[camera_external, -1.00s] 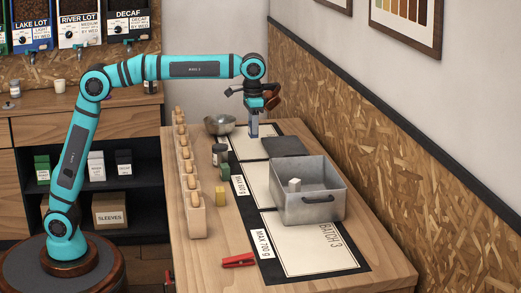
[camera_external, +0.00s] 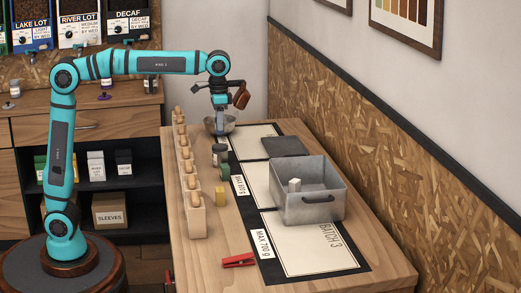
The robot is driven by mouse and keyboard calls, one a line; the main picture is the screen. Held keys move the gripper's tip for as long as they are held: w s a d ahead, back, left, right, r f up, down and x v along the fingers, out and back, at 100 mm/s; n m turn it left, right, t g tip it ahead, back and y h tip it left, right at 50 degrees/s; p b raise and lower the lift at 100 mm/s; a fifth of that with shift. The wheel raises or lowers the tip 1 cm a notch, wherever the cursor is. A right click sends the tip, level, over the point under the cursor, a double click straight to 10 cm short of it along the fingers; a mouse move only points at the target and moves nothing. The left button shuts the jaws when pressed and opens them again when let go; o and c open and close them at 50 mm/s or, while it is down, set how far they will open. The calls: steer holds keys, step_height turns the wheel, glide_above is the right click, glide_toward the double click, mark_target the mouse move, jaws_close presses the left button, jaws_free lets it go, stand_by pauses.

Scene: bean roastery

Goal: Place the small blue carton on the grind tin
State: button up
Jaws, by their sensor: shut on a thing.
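My gripper (camera_external: 220,112) points down at the far left of the workbench. It is shut on a narrow blue-grey block, which appears to be the small blue carton (camera_external: 220,124). The carton shows in front of the round metal bowl (camera_external: 231,127); I cannot tell whether it is inside, above or before it. A small dark-lidded jar (camera_external: 219,155) stands nearer on the bench. No label marks the grind tin, so I cannot tell which container it is.
A grey metal bin (camera_external: 307,208) holding a pale block stands on the mats at right. A dark flat square (camera_external: 287,146) lies behind it.

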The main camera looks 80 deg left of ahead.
mark_target(220, 133)
steer(key=shift+f, duration=2.45)
steer(key=shift+f, duration=0.1)
steer(key=o, duration=0.9)
steer(key=shift+o, duration=0.2)
